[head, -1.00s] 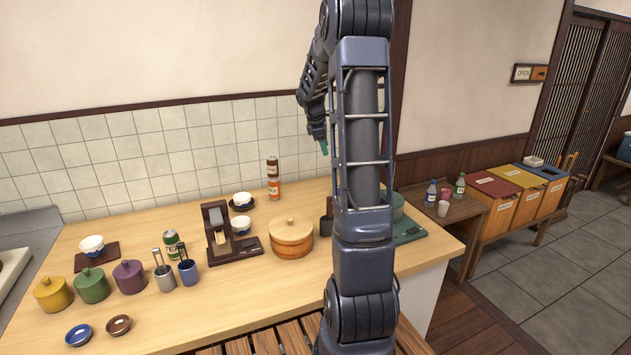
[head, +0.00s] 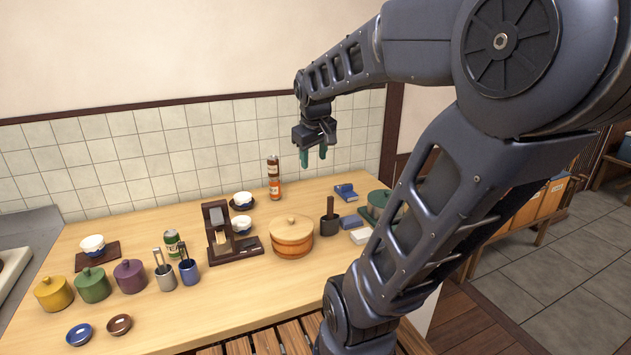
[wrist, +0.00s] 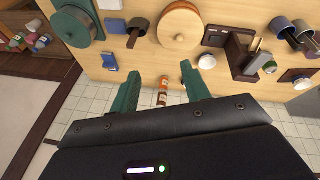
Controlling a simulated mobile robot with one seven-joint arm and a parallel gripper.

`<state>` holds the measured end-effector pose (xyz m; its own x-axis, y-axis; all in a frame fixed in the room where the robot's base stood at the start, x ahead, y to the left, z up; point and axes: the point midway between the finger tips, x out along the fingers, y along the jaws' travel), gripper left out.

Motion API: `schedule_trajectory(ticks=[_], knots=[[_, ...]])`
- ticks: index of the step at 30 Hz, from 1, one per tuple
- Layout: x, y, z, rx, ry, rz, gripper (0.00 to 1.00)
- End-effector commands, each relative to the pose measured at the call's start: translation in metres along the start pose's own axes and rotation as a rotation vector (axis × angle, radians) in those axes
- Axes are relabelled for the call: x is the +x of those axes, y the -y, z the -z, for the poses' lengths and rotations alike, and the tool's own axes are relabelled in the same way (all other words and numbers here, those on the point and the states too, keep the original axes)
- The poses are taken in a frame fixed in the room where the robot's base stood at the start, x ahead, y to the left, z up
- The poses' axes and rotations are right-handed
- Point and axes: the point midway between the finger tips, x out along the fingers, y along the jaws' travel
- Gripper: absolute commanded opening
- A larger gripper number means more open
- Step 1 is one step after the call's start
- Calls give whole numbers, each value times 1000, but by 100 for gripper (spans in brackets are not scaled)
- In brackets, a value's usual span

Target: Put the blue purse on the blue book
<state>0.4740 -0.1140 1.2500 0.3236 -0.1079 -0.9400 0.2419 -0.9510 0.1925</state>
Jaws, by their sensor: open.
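Two small blue items lie on the right part of the counter. The rear one (head: 345,192), with pale edges, looks like the blue book; it also shows in the wrist view (wrist: 109,62). The nearer, plain flat one (head: 351,221) looks like the blue purse; it also shows in the wrist view (wrist: 115,26). They are too small to tell apart surely. They lie apart. My gripper (head: 313,155) is open and empty, its green fingers pointing down, high above the back of the counter and left of both. Its fingers also show in the wrist view (wrist: 161,73).
A dark mortar (head: 330,220) and a lidded wooden tub (head: 291,236) stand left of the nearer blue item. A white block (head: 360,236) lies in front of it. A green pot (head: 378,203) stands to the right.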

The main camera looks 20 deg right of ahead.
Motion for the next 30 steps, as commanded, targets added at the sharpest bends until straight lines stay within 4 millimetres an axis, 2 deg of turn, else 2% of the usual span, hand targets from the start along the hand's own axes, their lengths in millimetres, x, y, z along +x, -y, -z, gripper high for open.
schedule_trajectory(ticks=[1, 6, 12, 17, 30], knots=[[-4, 9, -13, 36, -17, 9, 47], [-10, 37, -51, 172, -56, 51, 47], [-10, 56, -78, 273, -80, 87, 47], [-10, 61, -84, 299, -84, 96, 47], [-10, 61, -84, 299, -84, 96, 47]])
